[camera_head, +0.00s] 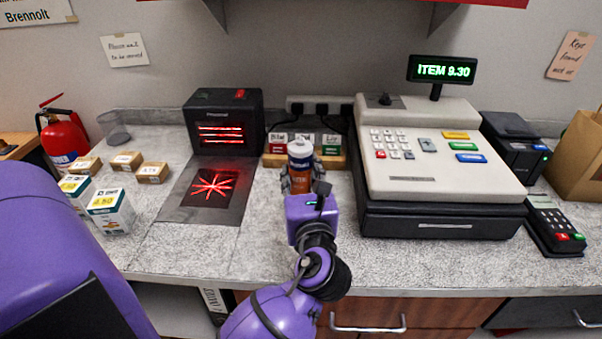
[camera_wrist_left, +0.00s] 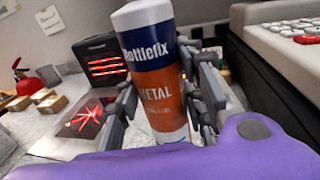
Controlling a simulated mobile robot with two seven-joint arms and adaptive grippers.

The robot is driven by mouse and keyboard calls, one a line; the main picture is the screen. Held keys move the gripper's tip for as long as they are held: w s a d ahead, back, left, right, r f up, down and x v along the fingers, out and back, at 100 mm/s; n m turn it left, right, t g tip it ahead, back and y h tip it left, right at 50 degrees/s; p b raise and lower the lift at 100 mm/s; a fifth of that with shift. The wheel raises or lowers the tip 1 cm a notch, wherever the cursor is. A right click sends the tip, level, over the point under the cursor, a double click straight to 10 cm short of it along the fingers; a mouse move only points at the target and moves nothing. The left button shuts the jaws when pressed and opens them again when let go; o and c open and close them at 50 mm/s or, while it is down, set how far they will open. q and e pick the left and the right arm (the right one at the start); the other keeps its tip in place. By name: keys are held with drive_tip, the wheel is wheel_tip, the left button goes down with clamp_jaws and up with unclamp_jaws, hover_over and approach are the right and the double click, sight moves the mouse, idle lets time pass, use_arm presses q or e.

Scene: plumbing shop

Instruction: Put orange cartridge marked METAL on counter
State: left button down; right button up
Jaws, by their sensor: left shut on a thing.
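The orange cartridge (camera_head: 300,180) has a white top, a blue band and an orange lower part. In the left wrist view the cartridge (camera_wrist_left: 158,85) reads "Bottlefix" and "METAL" and stands nearly upright between the fingers. My left gripper (camera_head: 300,184) is shut on it, one finger on each side; the fingers also show in the left wrist view (camera_wrist_left: 165,105). The cartridge is over the counter (camera_head: 270,245), between the scanner and the cash register. Its lower end is partly hidden by my gripper, so I cannot tell whether it touches the counter. My right gripper is not in view.
A barcode scanner (camera_head: 222,125) with red light stands left of the cartridge, a cash register (camera_head: 430,160) right of it. A card terminal (camera_head: 555,225) is far right. Several small boxes (camera_head: 110,210) sit at the left. The counter's front strip is clear.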

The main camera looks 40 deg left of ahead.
use_arm(q)
drive_tip(key=c, duration=1.2)
unclamp_jaws()
drive_tip(key=shift+o, duration=0.2)
drive_tip(key=b+v, duration=0.1)
drive_tip(key=v, duration=1.1)
drive_tip(key=shift+r, duration=0.1)
